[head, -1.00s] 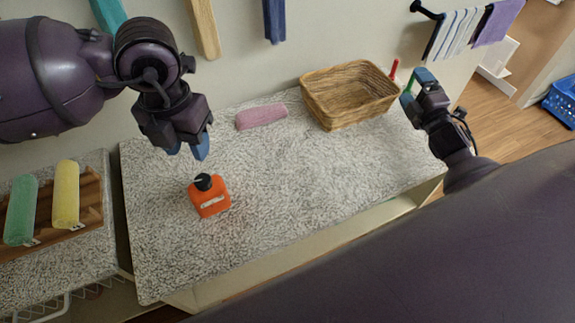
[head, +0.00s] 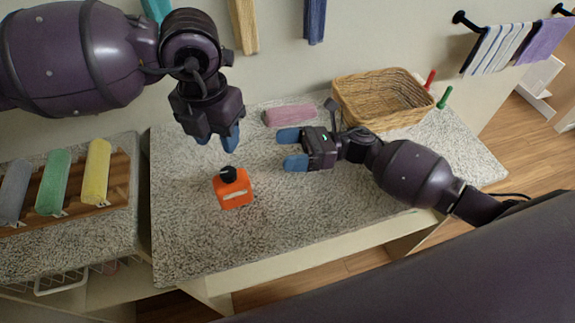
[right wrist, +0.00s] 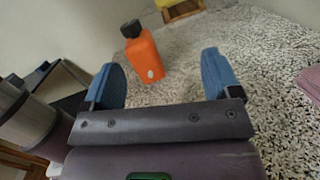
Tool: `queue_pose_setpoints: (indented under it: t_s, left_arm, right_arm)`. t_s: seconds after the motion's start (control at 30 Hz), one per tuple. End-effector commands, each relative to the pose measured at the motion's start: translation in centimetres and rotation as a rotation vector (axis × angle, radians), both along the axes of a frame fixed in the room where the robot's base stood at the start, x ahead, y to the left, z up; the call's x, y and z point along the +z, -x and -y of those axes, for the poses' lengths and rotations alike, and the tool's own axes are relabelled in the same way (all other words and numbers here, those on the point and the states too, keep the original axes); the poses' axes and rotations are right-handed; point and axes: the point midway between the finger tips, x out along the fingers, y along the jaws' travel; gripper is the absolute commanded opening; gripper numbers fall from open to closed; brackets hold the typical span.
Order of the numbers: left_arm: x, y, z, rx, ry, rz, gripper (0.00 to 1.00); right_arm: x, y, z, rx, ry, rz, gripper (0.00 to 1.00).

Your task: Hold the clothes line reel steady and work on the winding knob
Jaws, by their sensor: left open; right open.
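An orange, bottle-like body (head: 234,189) with a black top (head: 228,174) stands upright on the speckled counter (head: 190,235). It is the only thing here that could be the reel with its knob, but I cannot tell for certain. My left gripper (head: 217,138) is open and points down, just above and behind the black top. My right gripper (head: 290,149) is open and empty, to the right of the orange body, its fingers pointing left toward it. In the right wrist view the orange body (right wrist: 147,58) and its black top (right wrist: 130,29) show ahead, between the blue fingertips, apart from them.
A pink rolled towel (head: 289,114) lies behind my right gripper. A wicker basket (head: 383,97) stands at the back right, with a red (head: 430,79) and a green (head: 445,97) upright piece beside it. Rolled towels lie on a wooden rack (head: 118,180) at left. The counter front is clear.

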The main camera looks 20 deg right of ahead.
Motion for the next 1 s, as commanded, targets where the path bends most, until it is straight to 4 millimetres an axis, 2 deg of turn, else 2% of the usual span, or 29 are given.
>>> queue_pose_setpoints:
  t_s: [0.1,0.2,0.47,1.0]
  left_arm:
    - [0.0,0.0,0.0,0.000,0.000,0.000,0.43]
    - [0.0,0.0,0.0,0.000,0.000,0.000,0.43]
    - [0.0,0.0,0.0,0.000,0.000,0.000,0.43]
    - [0.0,0.0,0.0,0.000,0.000,0.000,0.43]
  right_arm:
    - [-1.7,1.4,-0.8,0.111,0.078,0.099,0.83]
    - [-2.5,2.1,-1.1,0.168,0.110,0.147,0.83]
    - [-2.9,2.7,-2.8,0.199,0.124,0.174,0.83]
    - [-2.9,3.2,-10.6,0.195,0.122,0.171,0.83]
